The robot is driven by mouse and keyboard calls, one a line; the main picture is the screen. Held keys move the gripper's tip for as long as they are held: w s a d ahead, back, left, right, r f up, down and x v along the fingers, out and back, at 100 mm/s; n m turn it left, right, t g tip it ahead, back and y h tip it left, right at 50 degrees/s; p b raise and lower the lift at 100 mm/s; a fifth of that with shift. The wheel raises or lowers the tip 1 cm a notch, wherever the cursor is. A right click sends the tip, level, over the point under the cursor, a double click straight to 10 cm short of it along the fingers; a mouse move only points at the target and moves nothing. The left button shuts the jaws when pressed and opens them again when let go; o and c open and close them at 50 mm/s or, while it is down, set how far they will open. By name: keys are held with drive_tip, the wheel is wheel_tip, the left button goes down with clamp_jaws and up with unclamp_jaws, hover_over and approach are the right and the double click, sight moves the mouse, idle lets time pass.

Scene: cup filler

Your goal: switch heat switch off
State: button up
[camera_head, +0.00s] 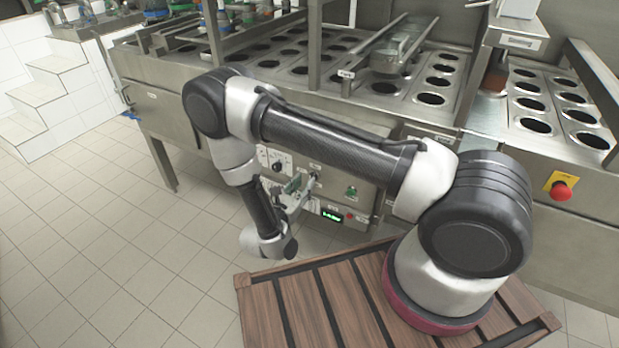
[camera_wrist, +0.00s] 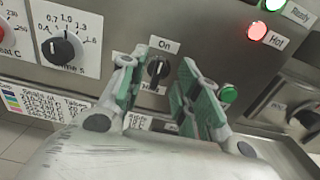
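A gap shows between the knob and each finger, and I cannot tell how far the fingertips are from the panel. In the head view my gripper (camera_head: 303,190) is at the front of the control panel and hides part of it.
A dial marked with numbers (camera_wrist: 63,49) is left of the switch. A green button (camera_wrist: 229,94) is close to the right finger. A lit red "Hot" lamp (camera_wrist: 257,31) and a green lamp (camera_wrist: 273,4) are at upper right. A red emergency stop (camera_head: 562,190) is far right.

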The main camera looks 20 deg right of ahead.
sight(310, 177)
drive_tip(key=shift+x, duration=2.2)
clamp_jaws()
